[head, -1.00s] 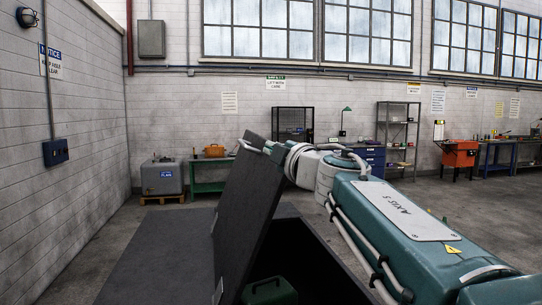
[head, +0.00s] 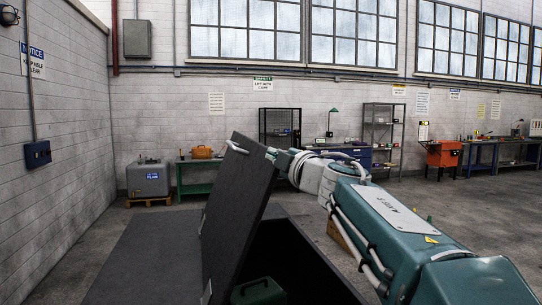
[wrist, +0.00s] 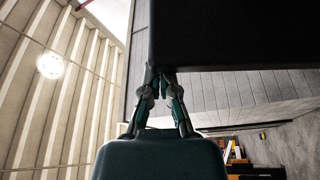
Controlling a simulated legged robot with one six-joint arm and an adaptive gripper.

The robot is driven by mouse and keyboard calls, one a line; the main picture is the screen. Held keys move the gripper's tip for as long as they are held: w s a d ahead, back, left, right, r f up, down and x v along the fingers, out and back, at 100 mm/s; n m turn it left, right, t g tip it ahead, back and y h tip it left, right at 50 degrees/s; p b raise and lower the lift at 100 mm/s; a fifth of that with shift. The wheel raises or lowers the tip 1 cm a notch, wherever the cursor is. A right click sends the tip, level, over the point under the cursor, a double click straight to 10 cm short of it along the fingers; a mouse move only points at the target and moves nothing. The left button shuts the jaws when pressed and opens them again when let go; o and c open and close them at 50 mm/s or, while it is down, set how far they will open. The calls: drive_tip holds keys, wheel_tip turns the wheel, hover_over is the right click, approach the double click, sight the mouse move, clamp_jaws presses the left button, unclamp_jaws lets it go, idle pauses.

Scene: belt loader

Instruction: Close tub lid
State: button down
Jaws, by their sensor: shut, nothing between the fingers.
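The tub lid (head: 238,215) is a large dark flat panel, standing open and tilted steeply in the middle of the head view. A pale handle (head: 237,147) is at its upper left corner. The tub (head: 325,270) is dark and open to the right of the lid. A green case (head: 258,291) lies inside, partly hidden. My gripper is at the lid's upper edge and mostly hidden in the head view. In the wrist view, my gripper (wrist: 154,70) is shut and empty, its tips beside the lower left corner of a dark panel (wrist: 235,35), apparently the lid; contact is unclear.
A grey tank (head: 148,179) on a pallet and a green bench (head: 192,178) stand at the back. Shelves and an orange cabinet (head: 443,155) line the rear wall. Open floor lies between.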

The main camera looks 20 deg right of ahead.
drive_tip(key=d+f+m+t+h, duration=0.1)
drive_tip(key=d+f+m, duration=0.4)
drive_tip(key=d+f, duration=0.6)
drive_tip(key=d+f+m+t+h, duration=0.1)
drive_tip(key=d+f+m, duration=0.3)
drive_tip(key=d+f, duration=0.65)
drive_tip(key=d+f+m+t+h, duration=0.1)
drive_tip(key=d+f+m, duration=0.3)
drive_tip(key=d+f, duration=0.4)
drive_tip(key=shift+f+m+h, duration=0.3)
drive_tip(key=shift+f+h, duration=0.3)
drive_tip(key=shift+f, duration=0.1)
